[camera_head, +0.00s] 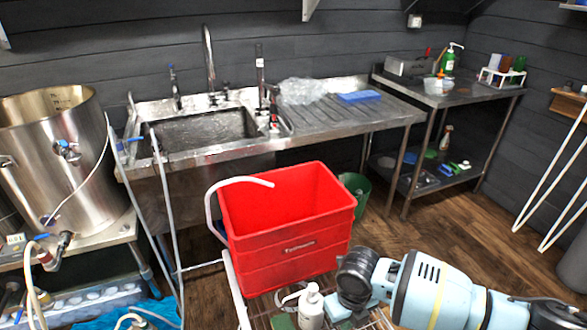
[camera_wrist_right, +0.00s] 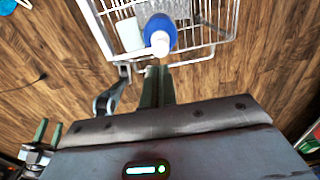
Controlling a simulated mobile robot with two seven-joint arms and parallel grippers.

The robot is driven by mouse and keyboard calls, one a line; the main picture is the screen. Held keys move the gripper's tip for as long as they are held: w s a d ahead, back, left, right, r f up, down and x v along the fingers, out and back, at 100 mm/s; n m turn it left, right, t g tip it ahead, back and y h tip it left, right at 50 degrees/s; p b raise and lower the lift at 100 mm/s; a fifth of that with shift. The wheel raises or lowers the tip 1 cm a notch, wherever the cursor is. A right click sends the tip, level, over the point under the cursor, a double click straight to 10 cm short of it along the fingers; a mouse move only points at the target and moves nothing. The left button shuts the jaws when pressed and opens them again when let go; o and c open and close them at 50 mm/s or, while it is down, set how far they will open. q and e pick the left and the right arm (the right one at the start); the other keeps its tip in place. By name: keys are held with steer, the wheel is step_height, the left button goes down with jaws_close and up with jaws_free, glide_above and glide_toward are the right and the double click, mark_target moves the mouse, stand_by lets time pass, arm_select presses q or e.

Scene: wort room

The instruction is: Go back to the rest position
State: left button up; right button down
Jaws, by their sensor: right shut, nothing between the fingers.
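My right gripper (camera_wrist_right: 157,85) shows in the right wrist view, its two dark green fingers together with nothing between them. The fingertips are just short of a white wire basket (camera_wrist_right: 113,48) in that picture; how far above it I cannot tell. My right arm (camera_head: 430,285) comes in at the lower right of the head view, in front of the red crate; the gripper is hard to make out there. What looks like my left gripper (camera_wrist_right: 48,134) shows at the lower left of the wrist view, fingers apart and empty.
A red crate (camera_head: 290,240) stands just beyond my right arm. A steel sink bench (camera_head: 390,115) lines the wall. Wooden floor is open at right.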

steer(key=s+a+f+m+t+y+p, duration=0.1)
steer(key=s+a+f+m+t+y, duration=0.2)
steer(key=s+a+m, duration=0.45)
steer(key=s+a+f+m+t+y+p, duration=0.15)
steer(key=s+a+m+y, duration=0.3)
steer(key=m, duration=0.55)
arm_select(q)
steer(key=r, duration=0.1)
steer(key=w+r, duration=0.1)
steer(key=r, duration=0.1)
steer(key=shift+w+a+t, duration=0.2)
steer(key=shift+a+t, duration=0.1)
steer(key=shift+a, duration=0.1)
arm_select(e)
steer(key=s+d+f+m+t+h, duration=0.1)
steer(key=s+d+m+t+h, duration=0.1)
steer(key=s+d+m, duration=0.6)
steer(key=s+d+f+m+t+h, duration=0.1)
steer(key=s+d+m+t+h, duration=0.1)
steer(key=s+d+m, duration=0.6)
steer(key=d+m+h, duration=0.1)
steer(key=d+m, duration=0.1)
steer(key=m, duration=0.2)
steer(key=shift+s+d+f+h, duration=0.15)
steer(key=shift+d+f+h, duration=0.2)
steer(key=shift+d, duration=0.05)
arm_select(q)
steer(key=shift+d, duration=0.1)
arm_select(e)
steer(key=shift+m, duration=0.25)
